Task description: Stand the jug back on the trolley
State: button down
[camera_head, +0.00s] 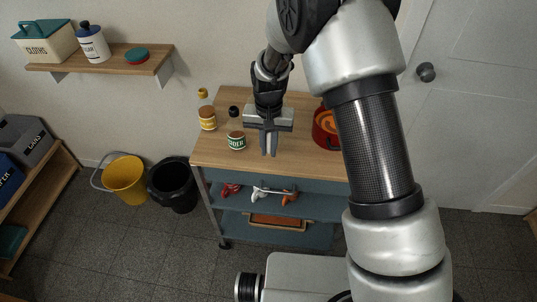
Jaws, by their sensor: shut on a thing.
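The trolley (215,158) has a wooden top and blue-grey shelves and stands against the wall. My gripper (269,154) points down over the middle of its top. The fingers are close together with a thin pale thing (269,141) between them; I cannot tell what it is. I cannot make out a clear jug. A dark-capped container with a green label (236,141) stands upright on the top, left of my gripper. A yellow-capped bottle (207,116) stands upright farther left.
A red round vessel (324,126) with orange inside stands on the trolley's right, partly hidden by my arm. Small red, white and orange items (262,193) lie on the trolley's shelf. A yellow bucket (125,178) and black bin (172,184) stand left. A door (470,110) is right.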

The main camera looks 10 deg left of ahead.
jog(key=shift+f, duration=2.15)
jog(key=c, duration=1.7)
grip_release()
jog(key=shift+c, duration=0.2)
